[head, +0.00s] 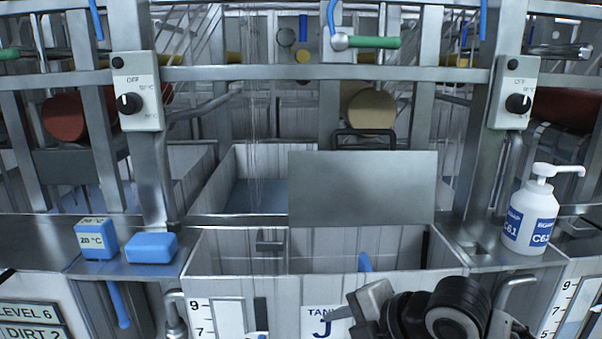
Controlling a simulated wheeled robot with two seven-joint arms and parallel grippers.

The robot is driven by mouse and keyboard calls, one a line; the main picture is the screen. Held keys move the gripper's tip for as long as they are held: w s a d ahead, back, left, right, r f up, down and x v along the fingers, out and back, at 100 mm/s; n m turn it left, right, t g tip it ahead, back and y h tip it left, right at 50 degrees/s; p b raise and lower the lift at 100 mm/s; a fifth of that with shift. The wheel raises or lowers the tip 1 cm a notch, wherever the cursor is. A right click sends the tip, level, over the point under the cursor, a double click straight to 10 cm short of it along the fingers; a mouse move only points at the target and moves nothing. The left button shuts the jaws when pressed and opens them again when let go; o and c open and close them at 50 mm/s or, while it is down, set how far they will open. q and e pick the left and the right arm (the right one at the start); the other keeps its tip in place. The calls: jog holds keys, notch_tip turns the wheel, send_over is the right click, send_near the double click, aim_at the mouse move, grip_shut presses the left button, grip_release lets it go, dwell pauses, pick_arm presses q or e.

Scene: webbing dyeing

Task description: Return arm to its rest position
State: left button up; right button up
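Part of my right arm shows at the bottom right of the head view, in front of the tank marked J (325,322). It has black round joints and a grey end piece. The grey end piece, which looks like my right gripper (370,302), is beside the tank's front wall. Its fingers cannot be made out, so I cannot tell whether it is open or shut or holds anything. My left arm and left gripper are not in view.
A white pump bottle (531,217) stands on the right ledge. A blue block with a temperature label (95,240) and a plain blue block (151,247) sit on the left ledge. A grey panel (362,189) stands behind the tank. Two dial boxes (137,92) (514,93) hang on the posts.

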jog(key=s+d+f+m+t, duration=0.1)
jog(key=s+f+m+t, duration=0.3)
jog(key=f+m, duration=0.9)
jog(key=s+d+f+m+h, duration=0.2)
jog(key=s+d+f+m, duration=0.1)
jog(key=s, duration=0.3)
jog(key=s+d+f+m+h, duration=0.2)
jog(key=s+d+f+m, duration=0.2)
jog(key=s+f+m, duration=0.1)
jog(key=shift+s+f+m, duration=0.3)
jog(key=shift+s+m, duration=0.15)
jog(key=shift+m, duration=0.25)
